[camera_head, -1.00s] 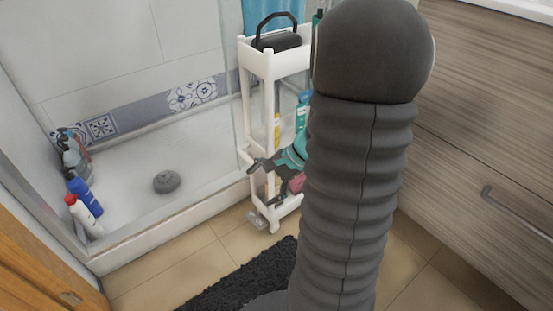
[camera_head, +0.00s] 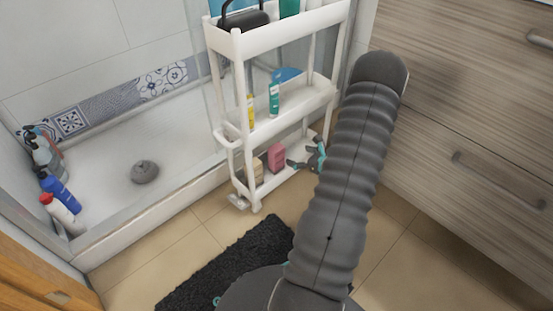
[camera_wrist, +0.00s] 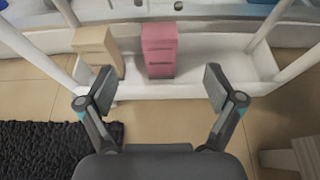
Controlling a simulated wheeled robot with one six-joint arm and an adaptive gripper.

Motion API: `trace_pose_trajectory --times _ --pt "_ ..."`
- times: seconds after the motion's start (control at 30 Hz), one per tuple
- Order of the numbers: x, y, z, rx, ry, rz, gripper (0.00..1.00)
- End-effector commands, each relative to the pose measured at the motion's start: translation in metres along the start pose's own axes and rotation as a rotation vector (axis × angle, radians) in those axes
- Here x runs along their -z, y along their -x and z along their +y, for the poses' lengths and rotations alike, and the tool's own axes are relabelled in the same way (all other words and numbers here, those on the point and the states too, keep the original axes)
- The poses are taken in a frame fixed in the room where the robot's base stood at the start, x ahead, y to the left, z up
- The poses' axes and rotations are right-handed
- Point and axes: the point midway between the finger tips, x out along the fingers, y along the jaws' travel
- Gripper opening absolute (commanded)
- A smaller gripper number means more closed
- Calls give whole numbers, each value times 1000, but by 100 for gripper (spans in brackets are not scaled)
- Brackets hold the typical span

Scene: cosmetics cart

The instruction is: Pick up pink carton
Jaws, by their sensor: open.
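The pink carton (camera_head: 276,157) stands upright on the bottom shelf of the white cart (camera_head: 240,48). In the wrist view the pink carton (camera_wrist: 159,50) is ahead of my gripper (camera_wrist: 159,90), between the lines of its two fingers and a little left of the middle of the picture. My gripper (camera_head: 306,160) is open and empty, just right of the carton at the cart's lower front. The fingers look apart from the carton. My dark arm hides part of the floor and drawers, but not the carton.
A beige carton (camera_wrist: 97,47) stands left of the pink one on the same shelf (camera_wrist: 209,66). White cart posts flank the shelf. The shelf is clear right of the pink carton. A dark rug (camera_head: 235,265) lies on the floor. Wooden drawers (camera_head: 470,130) stand at right.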

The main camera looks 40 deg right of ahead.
Motion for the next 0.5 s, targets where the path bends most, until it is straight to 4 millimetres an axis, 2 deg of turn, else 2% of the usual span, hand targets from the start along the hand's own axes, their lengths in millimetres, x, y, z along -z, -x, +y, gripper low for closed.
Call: trace_pose_trajectory --times 0.3,0.5 --pt "2 -54 0 1 -2 -1 92" --pt "1 -78 0 2 -2 -1 92"
